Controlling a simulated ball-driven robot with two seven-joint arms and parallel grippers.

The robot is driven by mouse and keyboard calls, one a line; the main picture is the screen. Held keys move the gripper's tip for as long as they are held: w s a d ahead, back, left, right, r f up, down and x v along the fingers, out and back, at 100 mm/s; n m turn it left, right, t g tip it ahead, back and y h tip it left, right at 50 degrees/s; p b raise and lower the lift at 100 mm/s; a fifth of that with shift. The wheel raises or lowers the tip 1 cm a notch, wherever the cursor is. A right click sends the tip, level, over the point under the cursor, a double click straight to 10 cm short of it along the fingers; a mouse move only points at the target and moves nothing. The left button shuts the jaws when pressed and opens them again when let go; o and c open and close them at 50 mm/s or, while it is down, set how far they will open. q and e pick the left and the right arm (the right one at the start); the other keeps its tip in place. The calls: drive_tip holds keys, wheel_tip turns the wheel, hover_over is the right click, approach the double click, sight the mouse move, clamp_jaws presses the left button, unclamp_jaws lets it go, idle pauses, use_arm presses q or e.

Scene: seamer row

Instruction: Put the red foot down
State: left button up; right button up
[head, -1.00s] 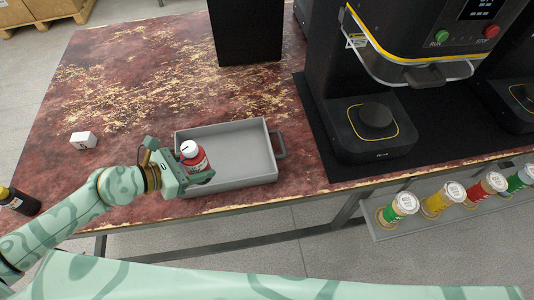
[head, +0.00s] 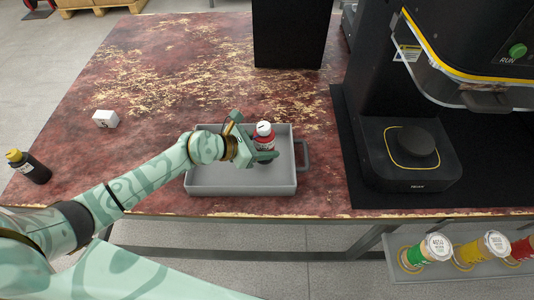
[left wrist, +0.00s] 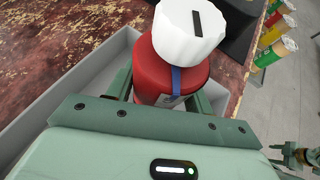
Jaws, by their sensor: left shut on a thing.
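My left gripper (head: 258,148) is shut on a red bottle-like piece with a white cap (head: 264,142). The piece is upright between the fingers, over the right half of the grey tray (head: 240,187). I cannot tell whether its base touches the tray floor. In the left wrist view the red body (left wrist: 165,75) and the white cap (left wrist: 188,32) with a dark slot show close up. The gripper bar hides the lower part. What looks like my right gripper (left wrist: 300,157) shows small at the lower right of that view; its jaws are unclear.
A black machine (head: 405,150) stands right of the tray's handle. A rack holds green, yellow and red capped containers (head: 483,247) off the front edge. A small white box (head: 105,118), a dark bottle (head: 30,168) and a black block (head: 290,35) stand on the table. The back left is fairly clear.

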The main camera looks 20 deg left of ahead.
use_arm(q)
drive_tip(key=shift+w+d+f, duration=0.1)
drive_tip(key=shift+w+f, duration=0.15)
drive_tip(key=shift+f, duration=0.05)
wheel_tip(320, 180, down, 4)
drive_tip(key=b, duration=0.2)
drive_tip(key=shift+w+d+r+b, duration=0.1)
drive_tip(key=shift+w+r+b, duration=0.05)
drive_tip(key=shift+b, duration=0.25)
drive_tip(key=shift+r, duration=0.25)
drive_tip(key=shift+f, duration=0.2)
drive_tip(key=o, duration=1)
drive_tip(key=shift+o, duration=0.2)
